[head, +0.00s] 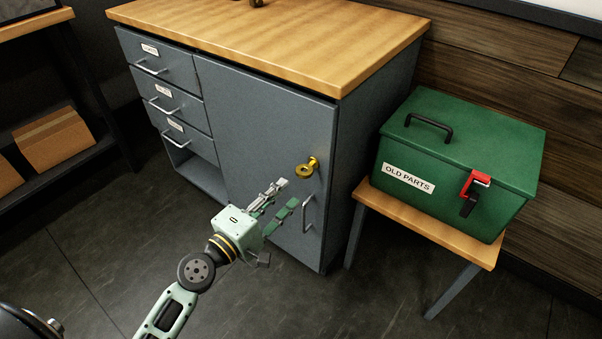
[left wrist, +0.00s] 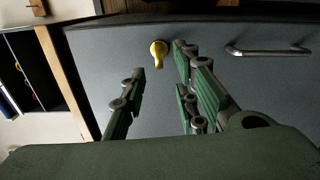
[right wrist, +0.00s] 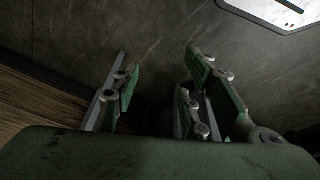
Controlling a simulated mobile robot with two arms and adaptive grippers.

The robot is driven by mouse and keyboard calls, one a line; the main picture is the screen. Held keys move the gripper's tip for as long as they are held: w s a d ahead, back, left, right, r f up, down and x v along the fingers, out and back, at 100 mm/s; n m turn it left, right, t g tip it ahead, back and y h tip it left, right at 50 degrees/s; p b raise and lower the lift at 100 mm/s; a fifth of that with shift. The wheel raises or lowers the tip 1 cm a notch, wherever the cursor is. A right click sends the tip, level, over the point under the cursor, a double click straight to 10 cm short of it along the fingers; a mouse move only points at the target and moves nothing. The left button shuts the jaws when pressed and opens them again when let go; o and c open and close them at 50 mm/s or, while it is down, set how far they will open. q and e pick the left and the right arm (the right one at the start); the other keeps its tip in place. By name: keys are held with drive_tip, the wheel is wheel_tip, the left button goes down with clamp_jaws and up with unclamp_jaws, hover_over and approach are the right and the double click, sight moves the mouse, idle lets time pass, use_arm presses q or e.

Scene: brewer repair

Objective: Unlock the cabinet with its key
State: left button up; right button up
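The grey cabinet (head: 262,133) has a wooden top, drawers on its left and a closed door on its right. A gold key (head: 307,168) sits at the lock near the door's right edge; it also shows in the left wrist view (left wrist: 159,54). My left gripper (head: 287,196) is open in front of the door, below and left of the key. In the left wrist view its fingers (left wrist: 160,85) stand apart, with the key beyond them, and nothing is between them. My right gripper (right wrist: 158,85) is open and empty, over the dark floor.
A green box (head: 455,160) labelled "OLD PARTS", with a red latch, stands on a small wooden table (head: 440,232) right of the cabinet. The door's handle (head: 307,214) is below the key. A shelf with cardboard boxes (head: 52,138) is at left. The floor in front is clear.

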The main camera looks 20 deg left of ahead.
sight(299, 176)
use_arm(q)
drive_tip(key=p+x, duration=0.1)
drive_tip(key=x, duration=0.6)
drive_tip(key=shift+w+d, duration=0.15)
drive_tip(key=shift+w, duration=0.15)
use_arm(e)
drive_tip(key=x, duration=0.4)
drive_tip(key=shift+s+f, duration=0.3)
drive_tip(key=shift+f, duration=0.15)
use_arm(q)
drive_tip(key=shift+c, duration=0.3)
clamp_jaws()
